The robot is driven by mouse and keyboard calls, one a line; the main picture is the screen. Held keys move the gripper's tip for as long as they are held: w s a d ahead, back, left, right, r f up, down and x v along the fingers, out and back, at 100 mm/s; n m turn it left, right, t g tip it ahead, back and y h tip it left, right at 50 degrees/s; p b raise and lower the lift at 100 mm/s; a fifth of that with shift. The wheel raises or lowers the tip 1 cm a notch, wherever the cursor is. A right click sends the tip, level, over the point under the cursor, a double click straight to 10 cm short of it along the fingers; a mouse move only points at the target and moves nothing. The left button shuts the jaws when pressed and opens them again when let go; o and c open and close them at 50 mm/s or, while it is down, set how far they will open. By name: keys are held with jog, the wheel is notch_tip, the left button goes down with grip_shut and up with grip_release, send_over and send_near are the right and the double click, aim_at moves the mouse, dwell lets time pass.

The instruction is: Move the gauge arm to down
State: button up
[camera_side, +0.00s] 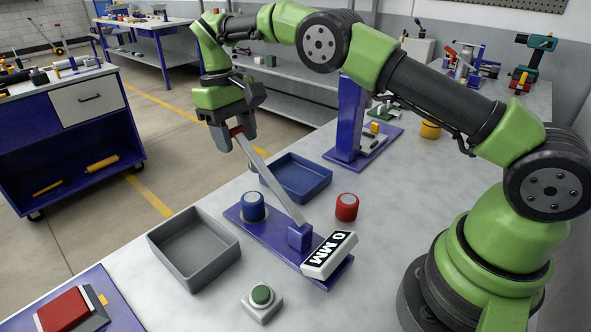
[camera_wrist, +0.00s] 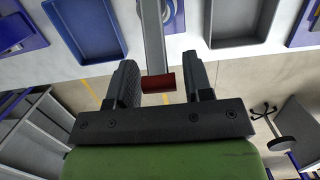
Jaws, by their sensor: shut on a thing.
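The gauge arm (camera_side: 268,178) is a long grey bar with a red end piece. It slants up and left from a blue pivot block (camera_side: 299,237) on a blue base plate (camera_side: 240,215). A white "0 MM" sign (camera_side: 329,255) stands at the plate's near right end. My gripper (camera_side: 231,138) is shut on the raised red end of the gauge arm, high above the bench. In the wrist view, the red end piece (camera_wrist: 158,83) sits between the two fingers of my gripper (camera_wrist: 160,80), and the grey bar (camera_wrist: 153,40) runs away from them.
A blue cylinder (camera_side: 252,207) stands on the plate beside the bar. A red cylinder (camera_side: 346,207) stands to the right. A grey tray (camera_side: 233,245) is at left, a blue tray (camera_side: 325,183) behind. A green button (camera_side: 262,295) is in front. A blue column (camera_side: 348,115) rises behind.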

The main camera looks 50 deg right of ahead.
jog(key=shift+w+f, duration=0.55)
jog(key=shift+f, duration=0.25)
jog(key=o, duration=1.2)
jog(key=shift+o, duration=0.2)
jog(key=shift+r, duration=0.1)
